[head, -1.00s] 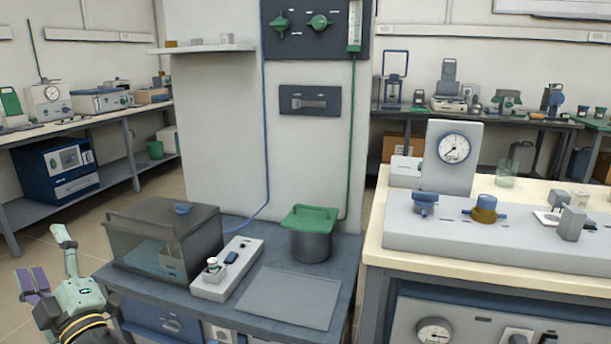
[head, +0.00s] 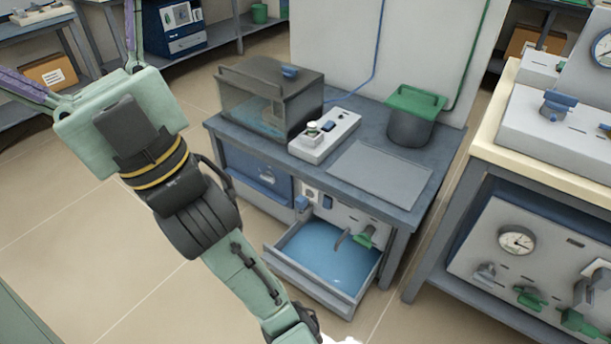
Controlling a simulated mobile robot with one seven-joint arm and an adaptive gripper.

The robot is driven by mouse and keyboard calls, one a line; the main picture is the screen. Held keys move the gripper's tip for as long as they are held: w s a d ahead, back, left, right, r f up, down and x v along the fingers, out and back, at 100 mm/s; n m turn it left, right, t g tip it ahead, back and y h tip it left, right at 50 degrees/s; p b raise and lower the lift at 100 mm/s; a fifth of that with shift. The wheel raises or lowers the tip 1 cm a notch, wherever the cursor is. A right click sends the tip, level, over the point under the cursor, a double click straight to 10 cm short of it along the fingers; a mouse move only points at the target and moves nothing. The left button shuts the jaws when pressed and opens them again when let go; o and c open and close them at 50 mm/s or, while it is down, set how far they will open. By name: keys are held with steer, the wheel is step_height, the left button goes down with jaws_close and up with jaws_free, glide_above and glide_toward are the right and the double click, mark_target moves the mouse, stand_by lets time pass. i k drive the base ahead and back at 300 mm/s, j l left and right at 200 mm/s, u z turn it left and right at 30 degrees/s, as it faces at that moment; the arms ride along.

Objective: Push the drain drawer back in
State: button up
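The drain drawer (head: 310,284) is pulled out from below the bench (head: 300,164), low down and near the centre of the view. It is a grey tray with blue, water-like contents, and its front panel faces the lower left. A green-handled tap (head: 364,237) with a grey spout is above the drawer's back part. My gripper (head: 68,42) is high at the upper left, well away from the drawer. Its two fingers are spread wide with nothing visible between them. The fingertips run to the picture's edge.
A closed blue drawer (head: 258,176) is left of the open one. A tank (head: 268,97), a control box (head: 324,137) and a green-lidded pot (head: 410,118) stand on the bench. Another bench with a gauge panel (head: 545,255) is at right. The floor left of the drawer is clear.

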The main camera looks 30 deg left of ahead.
mark_target(306, 256)
steer(key=k+u, duration=0.15)
steer(key=u, duration=0.6)
steer(key=i+l+z, duration=0.3)
steer(key=i, duration=0.25)
steer(key=l, duration=0.1)
